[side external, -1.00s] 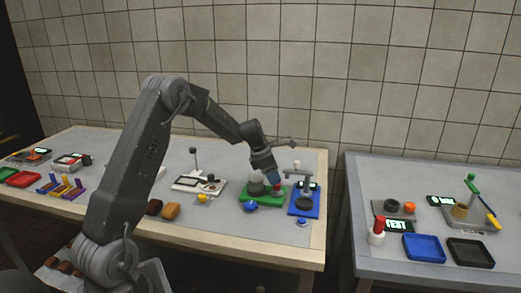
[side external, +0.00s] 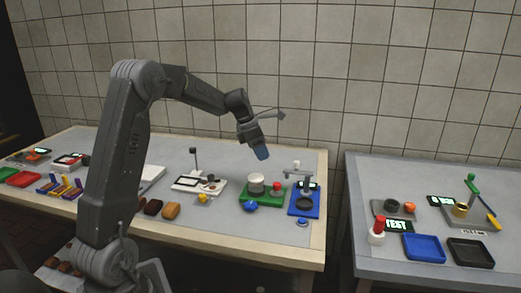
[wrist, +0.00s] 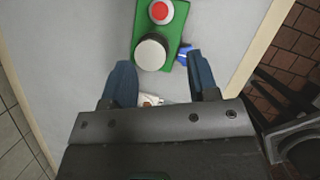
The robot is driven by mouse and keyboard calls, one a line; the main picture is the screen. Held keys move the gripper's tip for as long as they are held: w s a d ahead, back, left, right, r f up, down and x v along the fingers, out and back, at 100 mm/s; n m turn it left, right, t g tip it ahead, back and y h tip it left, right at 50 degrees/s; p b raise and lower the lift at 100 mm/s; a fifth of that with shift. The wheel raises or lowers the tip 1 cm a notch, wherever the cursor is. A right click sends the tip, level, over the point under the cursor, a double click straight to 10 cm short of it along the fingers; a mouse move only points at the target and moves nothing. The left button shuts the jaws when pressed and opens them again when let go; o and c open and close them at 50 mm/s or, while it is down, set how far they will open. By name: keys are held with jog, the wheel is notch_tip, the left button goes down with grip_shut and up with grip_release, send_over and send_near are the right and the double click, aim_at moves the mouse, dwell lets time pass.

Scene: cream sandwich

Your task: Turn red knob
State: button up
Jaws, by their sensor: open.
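The red knob (side external: 277,187) stands on the right part of a green base (side external: 262,201) on the left table. My gripper (side external: 262,153) is open and empty, in the air above the pot and apart from the knob. Both blue fingers (wrist: 161,78) show spread.
A blue stand (side external: 304,200) is right of the green base. A blue dome (side external: 250,206) sits at the base's front. A white station (side external: 190,184) with a post is to the left. A second table (side external: 365,250) with trays stands across a gap at right.

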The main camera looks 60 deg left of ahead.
jog(key=m+g+y, duration=0.2)
jog(key=m+y, duration=0.2)
jog(key=m, duration=1.1)
send_near(277, 184)
notch_tip(277, 184, up, 3)
jog(key=s+d, duration=0.2)
jog(key=m+y, duration=0.2)
jog(key=m, duration=0.3)
jog(key=x, duration=0.4)
jog(key=w+x, duration=0.1)
jog(key=x, duration=0.8)
jog(key=shift+w+d, duration=0.2)
jog(key=shift+d, duration=0.2)
jog(key=c, duration=0.9)
